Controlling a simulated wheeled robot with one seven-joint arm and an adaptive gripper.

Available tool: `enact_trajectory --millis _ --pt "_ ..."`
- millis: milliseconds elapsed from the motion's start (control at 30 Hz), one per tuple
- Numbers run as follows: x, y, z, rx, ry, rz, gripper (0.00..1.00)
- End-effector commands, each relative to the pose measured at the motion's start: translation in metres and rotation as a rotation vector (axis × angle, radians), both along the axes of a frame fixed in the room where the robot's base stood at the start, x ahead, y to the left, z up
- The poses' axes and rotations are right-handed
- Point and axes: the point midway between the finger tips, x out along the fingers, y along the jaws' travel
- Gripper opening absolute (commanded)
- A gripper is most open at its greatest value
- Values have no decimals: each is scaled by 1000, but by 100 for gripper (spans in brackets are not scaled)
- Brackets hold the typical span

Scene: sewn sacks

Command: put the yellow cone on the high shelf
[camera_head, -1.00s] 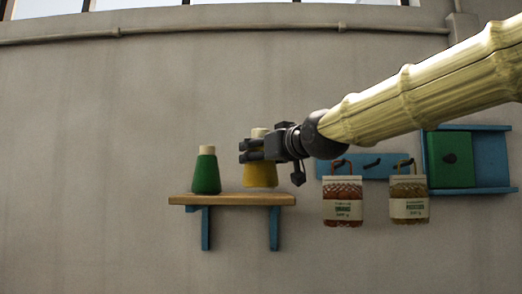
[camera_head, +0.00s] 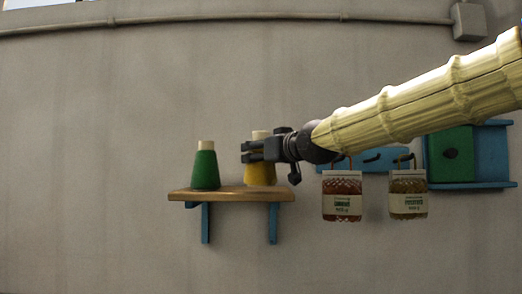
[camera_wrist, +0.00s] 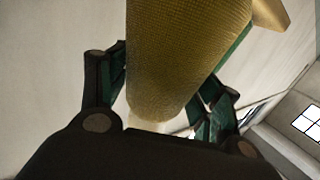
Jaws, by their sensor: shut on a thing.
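The yellow cone (camera_head: 261,174), a thread cone with a pale tip, is upright at the right part of the high shelf (camera_head: 232,195). Its base is at the board; I cannot tell whether it touches or hovers just above. My gripper (camera_head: 246,152) comes from the right and is shut on the cone's upper part, hiding some of it. In the wrist view the yellow cone (camera_wrist: 185,60) fills the middle between both fingers (camera_wrist: 160,105). A bit of the wooden shelf (camera_wrist: 270,14) shows at the upper right.
A green cone (camera_head: 205,170) stands on the shelf's left part, with a gap to the yellow one. Two labelled jars (camera_head: 342,197) (camera_head: 408,196) hang from a blue hook rail (camera_head: 372,159) below my arm. A blue cabinet with a green door (camera_head: 451,155) is at right.

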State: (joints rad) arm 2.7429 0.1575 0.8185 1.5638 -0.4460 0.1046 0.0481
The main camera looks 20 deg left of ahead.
Motion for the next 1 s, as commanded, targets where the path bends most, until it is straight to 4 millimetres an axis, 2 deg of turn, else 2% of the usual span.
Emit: enact_trajectory --millis 1000 --pt "57 17 -7 1 1 0 36"
